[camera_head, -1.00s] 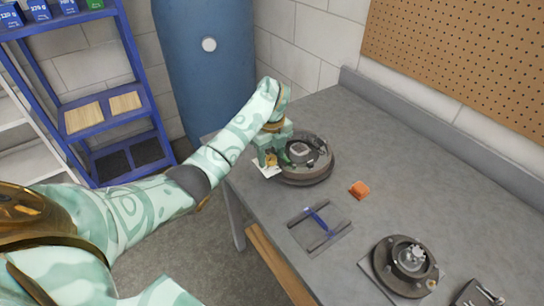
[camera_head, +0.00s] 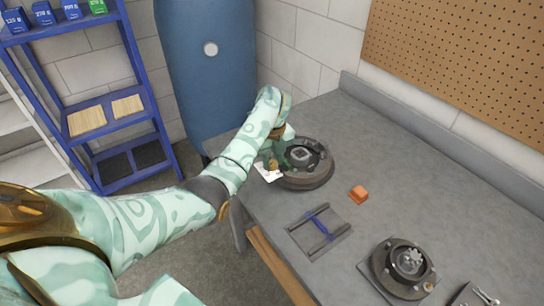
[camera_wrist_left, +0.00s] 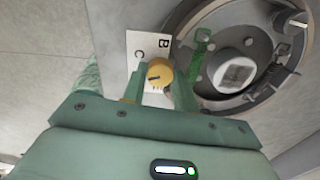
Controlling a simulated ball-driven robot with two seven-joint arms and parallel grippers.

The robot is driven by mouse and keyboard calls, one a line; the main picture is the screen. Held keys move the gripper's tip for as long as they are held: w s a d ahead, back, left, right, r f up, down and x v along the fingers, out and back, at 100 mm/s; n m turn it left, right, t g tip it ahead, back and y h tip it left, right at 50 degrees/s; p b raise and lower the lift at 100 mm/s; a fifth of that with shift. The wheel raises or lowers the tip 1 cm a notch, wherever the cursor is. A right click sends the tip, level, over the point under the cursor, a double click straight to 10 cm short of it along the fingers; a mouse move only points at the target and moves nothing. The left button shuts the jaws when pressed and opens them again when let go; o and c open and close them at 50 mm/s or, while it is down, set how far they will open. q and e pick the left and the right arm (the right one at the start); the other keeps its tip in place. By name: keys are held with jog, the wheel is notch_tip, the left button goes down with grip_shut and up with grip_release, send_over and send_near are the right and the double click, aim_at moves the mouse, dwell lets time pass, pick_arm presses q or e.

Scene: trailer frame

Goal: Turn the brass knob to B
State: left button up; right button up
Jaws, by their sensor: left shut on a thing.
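The brass knob (camera_wrist_left: 159,73) sits between the two fingers of my left gripper (camera_wrist_left: 160,82) in the left wrist view; the fingers are shut on its sides. A short dark mark shows on the knob's face. A white card (camera_wrist_left: 148,45) beside it carries the letters B and C; the rest of the card is hidden by the gripper. In the head view the knob (camera_head: 273,164) shows small at the near side of a dark round fixture (camera_head: 318,178), with the card (camera_head: 266,174) next to it. My right gripper is not in view.
The fixture stands at the bench's (camera_head: 440,195) far left corner. An orange block (camera_head: 358,194), a grey tray with a blue bar (camera_head: 320,232) and another round fixture (camera_head: 404,262) lie nearer. A blue barrel (camera_head: 208,85) and blue shelf (camera_head: 115,75) stand behind.

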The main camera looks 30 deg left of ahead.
pick_arm(q)
jog(key=m, duration=0.1)
jog(key=m+p, duration=0.1)
jog(key=shift+d+r+m+p, duration=0.1)
jog(key=shift+r+m+p, duration=0.1)
jog(key=shift+m+p, duration=0.15)
jog(key=m+p, duration=0.1)
jog(key=m, duration=0.2)
jog(key=shift+m, duration=0.35)
jog(key=m+p, duration=0.1)
jog(key=m, duration=0.2)
jog(key=shift+m, duration=0.3)
jog(key=m+p, duration=0.1)
jog(key=m, duration=0.2)
jog(key=shift+m+p, duration=0.3)
jog(key=shift+p, duration=0.1)
jog(key=m+p, duration=0.1)
jog(key=m, duration=0.3)
jog(key=shift+p, duration=0.3)
jog(key=shift+w+m+p, duration=0.1)
jog(key=shift+m+p, duration=0.45)
jog(key=shift+m, duration=1.55)
jog(key=o, duration=1)
jog(key=shift+f, duration=0.1)
